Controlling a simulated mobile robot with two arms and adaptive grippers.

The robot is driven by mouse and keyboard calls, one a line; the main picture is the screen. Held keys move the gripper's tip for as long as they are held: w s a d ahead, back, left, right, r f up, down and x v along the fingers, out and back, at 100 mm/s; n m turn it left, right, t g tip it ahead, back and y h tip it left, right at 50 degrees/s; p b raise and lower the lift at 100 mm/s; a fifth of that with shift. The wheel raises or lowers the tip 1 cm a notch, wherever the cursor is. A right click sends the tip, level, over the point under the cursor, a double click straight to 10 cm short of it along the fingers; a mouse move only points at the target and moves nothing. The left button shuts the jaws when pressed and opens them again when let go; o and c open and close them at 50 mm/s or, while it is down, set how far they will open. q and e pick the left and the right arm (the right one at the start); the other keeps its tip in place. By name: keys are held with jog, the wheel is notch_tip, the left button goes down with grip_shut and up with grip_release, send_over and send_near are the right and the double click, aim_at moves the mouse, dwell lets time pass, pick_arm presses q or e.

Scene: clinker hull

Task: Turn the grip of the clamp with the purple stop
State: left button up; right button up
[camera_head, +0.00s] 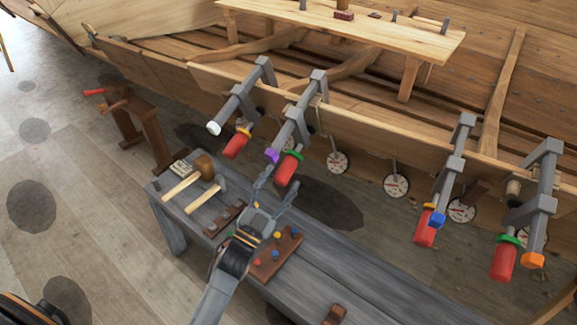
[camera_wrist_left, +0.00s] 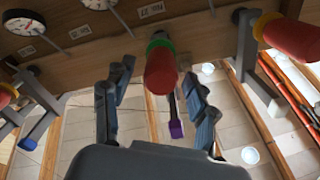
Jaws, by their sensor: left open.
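The clamp with the purple stop (camera_head: 272,156) hangs on the hull's top plank, second from the left in the head view. Its red grip (camera_head: 288,168) with a green collar points down toward me. My left gripper (camera_head: 281,179) is open just below that grip, above the bench. In the left wrist view the red grip (camera_wrist_left: 160,76) shows end-on between the open fingers (camera_wrist_left: 158,70), with a gap on both sides. The purple stop (camera_wrist_left: 176,129) shows below it, nearer the right finger. My right gripper is not in view.
Other clamps with white (camera_head: 214,128), blue (camera_head: 437,220) and orange (camera_head: 533,260) stops hang along the plank. Round dials (camera_head: 396,186) hang below it. The grey bench (camera_head: 355,285) holds mallets (camera_head: 195,172) and a peg board (camera_head: 276,262) under my left arm.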

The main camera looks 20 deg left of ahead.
aim_at(279, 183)
pick_arm(q)
jog(key=v, duration=0.6)
dwell(1.0)
